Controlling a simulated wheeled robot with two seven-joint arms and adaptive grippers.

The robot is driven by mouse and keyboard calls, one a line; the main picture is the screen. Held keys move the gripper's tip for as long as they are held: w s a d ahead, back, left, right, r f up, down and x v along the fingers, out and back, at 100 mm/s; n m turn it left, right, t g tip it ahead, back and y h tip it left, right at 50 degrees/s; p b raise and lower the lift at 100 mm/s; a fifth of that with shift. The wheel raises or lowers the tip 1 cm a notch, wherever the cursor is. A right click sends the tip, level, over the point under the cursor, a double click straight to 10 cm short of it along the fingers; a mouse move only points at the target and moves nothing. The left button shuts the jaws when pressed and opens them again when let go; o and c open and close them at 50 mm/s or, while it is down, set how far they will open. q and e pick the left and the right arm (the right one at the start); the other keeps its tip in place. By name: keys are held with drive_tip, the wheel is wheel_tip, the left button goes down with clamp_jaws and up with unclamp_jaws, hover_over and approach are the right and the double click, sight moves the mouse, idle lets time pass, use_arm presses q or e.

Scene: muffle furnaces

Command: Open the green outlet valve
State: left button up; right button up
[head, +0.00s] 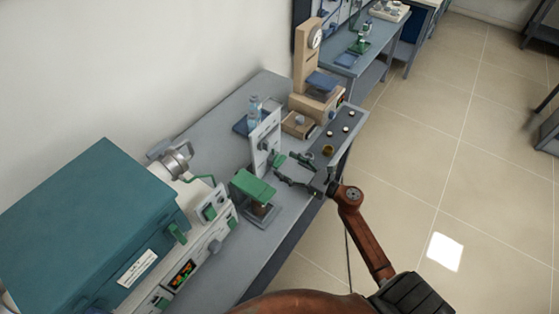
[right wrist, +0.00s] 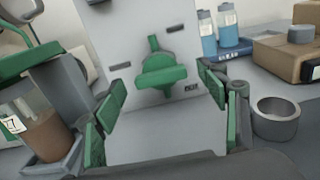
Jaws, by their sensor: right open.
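The green valve (right wrist: 160,72) has a wide handle and a short upright stem. It is mounted on a pale upright panel (right wrist: 135,28), and a small label beside it is too blurred to read. In the head view the panel (head: 264,137) stands on the bench and the valve (head: 275,158) is partly crowded by my fingers. My right gripper (head: 292,168) is open in front of the panel. In the right wrist view its green-padded fingers stand on either side of the valve, with visible gaps to the handle. My left gripper is not in view.
A teal furnace (head: 85,215) fills the left of the bench. A green-topped stand (head: 253,187) is close to the left of my right gripper. Blue bottles (right wrist: 207,34) stand behind the panel. A grey ring-shaped cup (right wrist: 276,118) is close to the right finger.

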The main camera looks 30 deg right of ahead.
sight(282, 163)
drive_tip(key=shift+x, duration=1.2)
drive_tip(key=shift+w+a, duration=0.2)
drive_tip(key=shift+w, duration=0.15)
drive_tip(key=c, duration=0.7)
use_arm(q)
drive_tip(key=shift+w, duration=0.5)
use_arm(e)
drive_tip(key=c, duration=0.5)
